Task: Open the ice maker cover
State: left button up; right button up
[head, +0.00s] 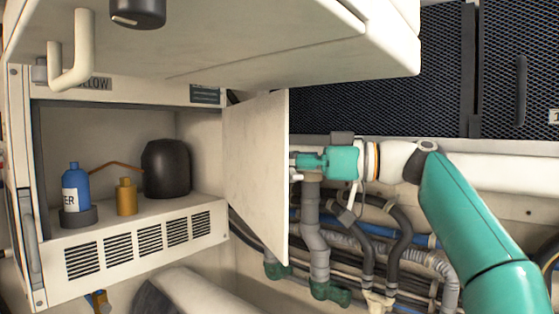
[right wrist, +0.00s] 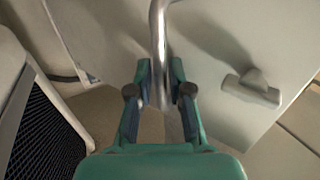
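The ice maker cover (head: 258,165) is a flat off-white panel. In the head view it stands swung out at the right side of the white cabinet's opening, and the interior shows. In the right wrist view the cover (right wrist: 215,50) fills the upper right, with a metal bar handle (right wrist: 158,40) on it. My right gripper (right wrist: 160,85) has its fingers closed on both sides of this bar. In the head view the right gripper (head: 305,162) is behind the cover's far edge, its fingertips partly hidden. My left gripper is not in view.
Inside the cabinet are a blue bottle (head: 76,187), an orange bottle (head: 126,197) and a dark rounded container (head: 167,169). A white overhanging panel (head: 290,45) is above. Hoses and pipes (head: 345,225) run below the right arm. Dark mesh panels (head: 400,75) stand behind.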

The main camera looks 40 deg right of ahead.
jog(key=shift+o, duration=1)
jog(key=v, duration=0.6)
jog(key=shift+s, duration=0.4)
jog(key=shift+r, duration=0.1)
